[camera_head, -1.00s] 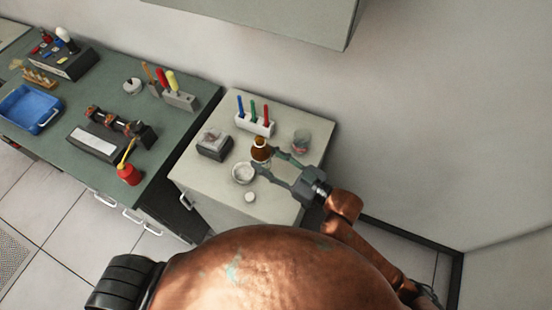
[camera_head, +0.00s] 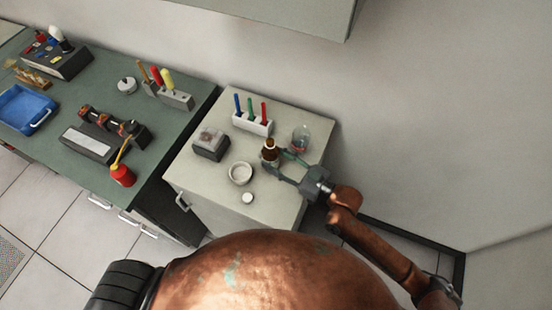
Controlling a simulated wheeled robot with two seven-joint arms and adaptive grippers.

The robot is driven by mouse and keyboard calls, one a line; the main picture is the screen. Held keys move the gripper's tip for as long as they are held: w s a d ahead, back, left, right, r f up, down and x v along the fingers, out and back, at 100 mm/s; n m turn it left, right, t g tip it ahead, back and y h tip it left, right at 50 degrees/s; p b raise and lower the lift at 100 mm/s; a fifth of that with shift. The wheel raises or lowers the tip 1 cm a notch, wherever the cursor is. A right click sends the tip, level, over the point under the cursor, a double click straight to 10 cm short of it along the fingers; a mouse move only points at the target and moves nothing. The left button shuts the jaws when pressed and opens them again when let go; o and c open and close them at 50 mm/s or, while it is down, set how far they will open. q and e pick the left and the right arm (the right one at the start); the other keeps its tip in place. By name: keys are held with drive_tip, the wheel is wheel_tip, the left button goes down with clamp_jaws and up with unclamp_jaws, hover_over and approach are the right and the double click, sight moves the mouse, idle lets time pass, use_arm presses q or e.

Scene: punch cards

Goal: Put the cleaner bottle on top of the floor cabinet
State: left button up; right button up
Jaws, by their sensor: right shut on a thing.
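The cleaner bottle, a small brown bottle (camera_head: 270,146) with a pale top, is over the pale top of the floor cabinet (camera_head: 215,190). My right gripper (camera_head: 277,160) reaches in from the right and is shut on the bottle, with its fingers on either side. The bottle looks about upright. I cannot tell whether its base touches the cabinet top. My left gripper is not in view.
Around the bottle on the cabinet stand a rack with blue, green and red pens (camera_head: 253,123), a glass beaker (camera_head: 301,138), a grey box (camera_head: 211,143), a white bowl (camera_head: 241,173) and a small white lid (camera_head: 247,197). A green workbench (camera_head: 185,117) stands at left.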

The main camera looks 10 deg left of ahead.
drive_tip(key=o, duration=0.9)
drive_tip(key=shift+f, duration=0.2)
drive_tip(key=o, duration=0.5)
drive_tip(key=shift+r, duration=0.1)
drive_tip(key=shift+r, duration=0.2)
drive_tip(key=b+v, duration=0.1)
drive_tip(key=v, duration=0.9)
drive_tip(key=shift+d+f, duration=0.2)
drive_tip(key=shift+d, duration=0.1)
drive_tip(key=shift+v, duration=0.75)
drive_tip(key=shift+r, duration=0.1)
